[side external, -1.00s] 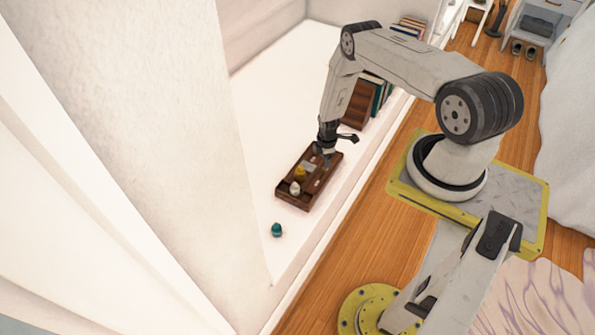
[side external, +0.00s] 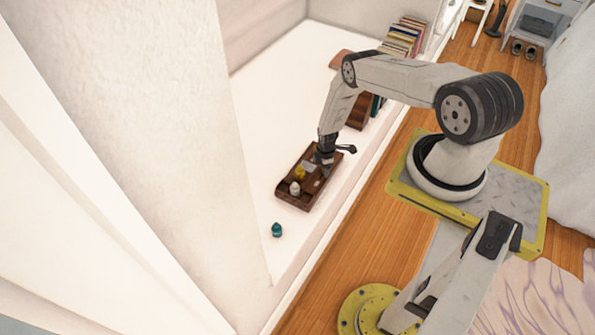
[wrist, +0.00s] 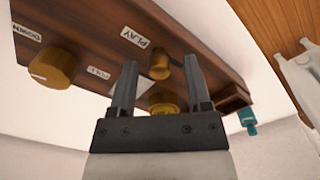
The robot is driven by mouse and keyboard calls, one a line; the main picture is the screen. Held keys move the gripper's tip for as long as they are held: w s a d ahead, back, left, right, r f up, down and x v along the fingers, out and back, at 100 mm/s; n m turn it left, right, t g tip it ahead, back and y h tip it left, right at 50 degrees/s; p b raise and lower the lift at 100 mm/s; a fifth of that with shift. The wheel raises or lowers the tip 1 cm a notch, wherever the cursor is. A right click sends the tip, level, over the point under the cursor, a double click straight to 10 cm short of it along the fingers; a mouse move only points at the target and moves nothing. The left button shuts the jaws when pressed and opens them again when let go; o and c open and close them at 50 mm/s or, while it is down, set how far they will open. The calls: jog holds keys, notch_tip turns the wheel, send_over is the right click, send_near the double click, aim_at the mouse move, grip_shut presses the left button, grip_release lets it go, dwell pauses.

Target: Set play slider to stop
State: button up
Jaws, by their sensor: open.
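The brown wooden control box (side external: 289,200) lies on the white surface in the side view. Its face (wrist: 95,35) in the wrist view bears a PLAY label (wrist: 135,38), a DOWN label (wrist: 27,33) and a third label too blurred to read. A small brass knob (wrist: 160,66) stands beside the PLAY label, likely the play slider. My gripper (wrist: 158,72) is open, with one finger on each side of this knob and a gap visible on both sides. My gripper (side external: 323,160) is low over the box's far part in the side view.
A wider brass knob (wrist: 55,67) sits near the DOWN label, and another gold knob (wrist: 163,102) shows between my fingers. A pale knob (side external: 295,188) is on the box. A teal object (side external: 277,230) stands in front of it. Books (side external: 403,40) stand behind; the near left surface is clear.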

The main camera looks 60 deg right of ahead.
grip_shut()
dwell(1.4)
